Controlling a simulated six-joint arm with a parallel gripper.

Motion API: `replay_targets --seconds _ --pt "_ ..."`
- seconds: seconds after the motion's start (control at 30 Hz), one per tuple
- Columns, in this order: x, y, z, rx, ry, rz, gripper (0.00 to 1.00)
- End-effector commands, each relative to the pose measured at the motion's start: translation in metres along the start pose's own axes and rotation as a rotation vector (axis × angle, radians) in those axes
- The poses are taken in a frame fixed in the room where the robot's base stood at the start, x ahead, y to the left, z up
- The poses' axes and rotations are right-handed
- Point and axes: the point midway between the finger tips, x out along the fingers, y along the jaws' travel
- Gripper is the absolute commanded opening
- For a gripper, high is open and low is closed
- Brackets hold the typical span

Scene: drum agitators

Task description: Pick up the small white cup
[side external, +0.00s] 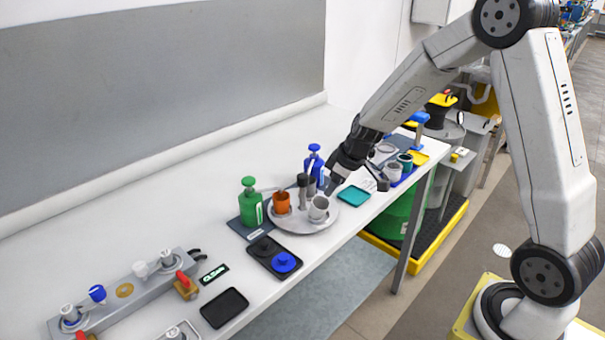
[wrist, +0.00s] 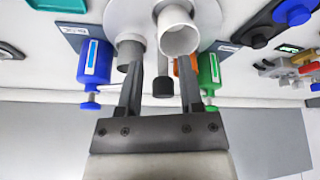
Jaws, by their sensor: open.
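The small white cup (side external: 319,208) stands upright near the front of a round grey tray (side external: 292,226). In the wrist view the cup (wrist: 178,40) shows its open mouth, at top centre. My gripper (side external: 333,186) is above the tray's right side, close to the cup. In the wrist view my gripper (wrist: 160,72) is open, with nothing held between its fingers. The cup appears just beyond the fingertips, towards the right finger. I cannot tell whether they touch.
The tray also holds an orange cup (side external: 282,202), a grey cup (wrist: 130,54) and a dark-topped post (side external: 302,182). Green (side external: 250,203) and blue (side external: 314,160) pump bottles stand beside it. A teal dish (side external: 354,195) lies to the right. Bare table lies left of the bottles.

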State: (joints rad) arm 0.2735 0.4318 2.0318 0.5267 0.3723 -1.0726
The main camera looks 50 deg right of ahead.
Motion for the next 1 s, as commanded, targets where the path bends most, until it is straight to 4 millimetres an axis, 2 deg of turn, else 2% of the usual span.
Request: replay_targets --seconds 0.3,0.67,1.0 --pt "0.021 0.0 0.0 0.0 -0.001 0.0 0.47" --pt "0.027 -0.001 0.0 0.001 -0.001 -0.001 0.47" --pt "0.057 -0.002 0.0 0.0 -0.003 -0.002 0.47"
